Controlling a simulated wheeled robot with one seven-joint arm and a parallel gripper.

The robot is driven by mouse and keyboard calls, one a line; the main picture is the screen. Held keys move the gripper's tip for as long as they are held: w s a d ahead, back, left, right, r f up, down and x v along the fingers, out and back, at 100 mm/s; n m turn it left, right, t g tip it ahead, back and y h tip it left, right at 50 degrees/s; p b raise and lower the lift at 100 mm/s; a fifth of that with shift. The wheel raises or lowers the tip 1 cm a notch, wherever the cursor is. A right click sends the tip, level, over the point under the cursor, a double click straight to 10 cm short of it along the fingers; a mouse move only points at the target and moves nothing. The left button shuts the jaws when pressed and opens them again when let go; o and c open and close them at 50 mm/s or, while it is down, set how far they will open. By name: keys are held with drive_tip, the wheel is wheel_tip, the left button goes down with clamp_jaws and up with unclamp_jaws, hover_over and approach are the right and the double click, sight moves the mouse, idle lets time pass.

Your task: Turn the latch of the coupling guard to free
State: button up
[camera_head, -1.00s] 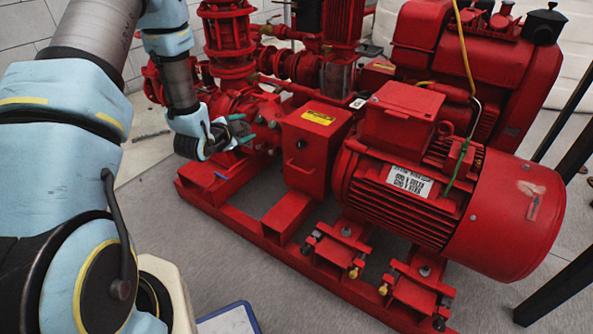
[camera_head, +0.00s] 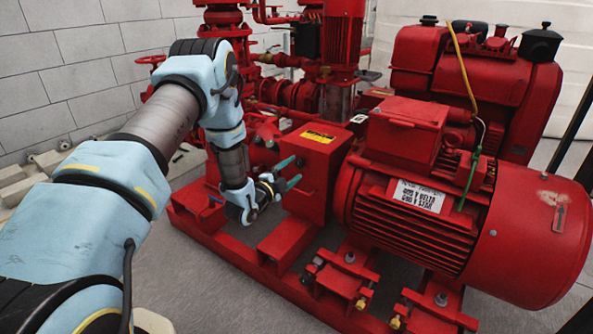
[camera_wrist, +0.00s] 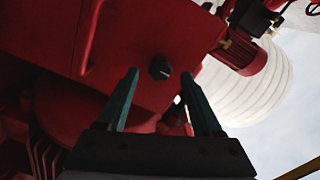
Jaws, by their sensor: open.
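The coupling guard (camera_head: 318,150) is a red box with a yellow label on top, between the pump and the motor. Its latch (camera_wrist: 160,68) is a small round black knob with a pale mark, on the guard's red face in the wrist view. My gripper (camera_head: 294,171) is open and empty, with its green fingers pointing at the guard's front face. In the wrist view the two fingertips (camera_wrist: 160,75) stand either side of the latch, which appears between and just beyond them. I cannot tell whether the fingers touch the guard.
The large red motor (camera_head: 450,210) stands right of the guard. Red pump pipework (camera_head: 225,30) rises behind my arm. The red base frame (camera_head: 282,245) runs below my gripper. Open grey floor (camera_head: 200,285) lies in front.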

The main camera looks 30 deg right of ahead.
drive_tip(key=shift+x, duration=1.3)
drive_tip(key=shift+c, duration=0.4)
drive_tip(key=shift+a, duration=0.1)
clamp_jaws()
